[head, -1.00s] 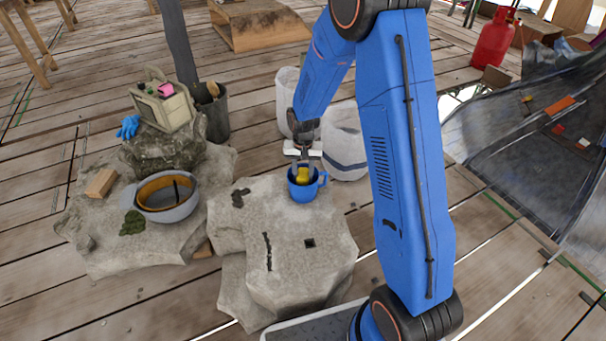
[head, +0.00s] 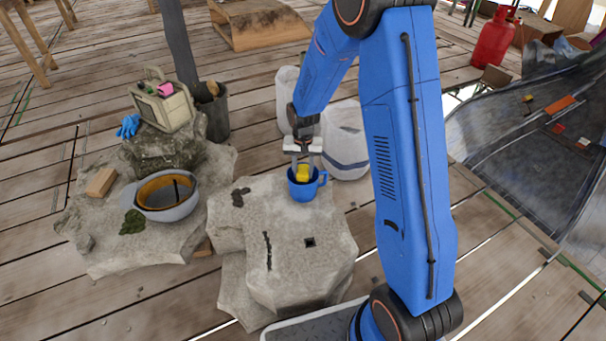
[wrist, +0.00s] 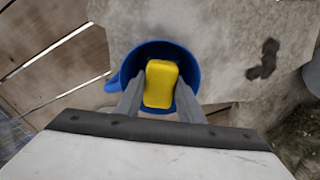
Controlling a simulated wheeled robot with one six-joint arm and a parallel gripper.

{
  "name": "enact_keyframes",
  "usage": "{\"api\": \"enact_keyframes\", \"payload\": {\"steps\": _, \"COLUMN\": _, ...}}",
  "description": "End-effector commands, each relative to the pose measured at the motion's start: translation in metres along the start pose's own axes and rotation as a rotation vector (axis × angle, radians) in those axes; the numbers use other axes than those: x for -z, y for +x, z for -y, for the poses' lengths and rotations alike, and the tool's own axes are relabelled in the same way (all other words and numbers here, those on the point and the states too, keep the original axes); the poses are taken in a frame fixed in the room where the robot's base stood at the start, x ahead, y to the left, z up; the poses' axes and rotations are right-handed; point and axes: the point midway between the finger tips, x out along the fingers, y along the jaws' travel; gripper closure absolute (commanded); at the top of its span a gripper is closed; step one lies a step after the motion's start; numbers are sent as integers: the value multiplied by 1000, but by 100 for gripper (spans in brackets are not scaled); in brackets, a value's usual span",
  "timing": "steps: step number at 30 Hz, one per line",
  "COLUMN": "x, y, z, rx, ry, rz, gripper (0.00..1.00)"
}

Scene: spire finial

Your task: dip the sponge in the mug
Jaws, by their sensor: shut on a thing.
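A blue mug (head: 306,187) stands upright near the back edge of a pale stone block, its handle to the right. A yellow sponge (head: 302,172) is at the mug's mouth; the wrist view shows the sponge (wrist: 161,84) inside the rim of the mug (wrist: 127,69). My gripper (head: 302,168) points down over the mug and is shut on the sponge, one finger on each side. The fingertips (wrist: 160,100) reach the mouth of the mug. The sponge's lower end and the mug's bottom are hidden.
The stone block (head: 290,240) has free room in front of the mug. A grey helmet-like bowl (head: 170,208), a wooden block (head: 101,183) and a beige caddy (head: 162,107) are on rocks at the left. White sacks (head: 343,140) stand behind the mug.

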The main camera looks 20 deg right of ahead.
Motion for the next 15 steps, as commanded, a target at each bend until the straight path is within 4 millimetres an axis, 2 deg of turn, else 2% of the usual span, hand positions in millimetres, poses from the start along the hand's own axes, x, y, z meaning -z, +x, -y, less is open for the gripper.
{"api": "enact_keyframes", "payload": {"steps": 15, "x": 0, "y": -42, "z": 0, "rx": 1, "ry": 0, "rz": -2, "gripper": 92}}
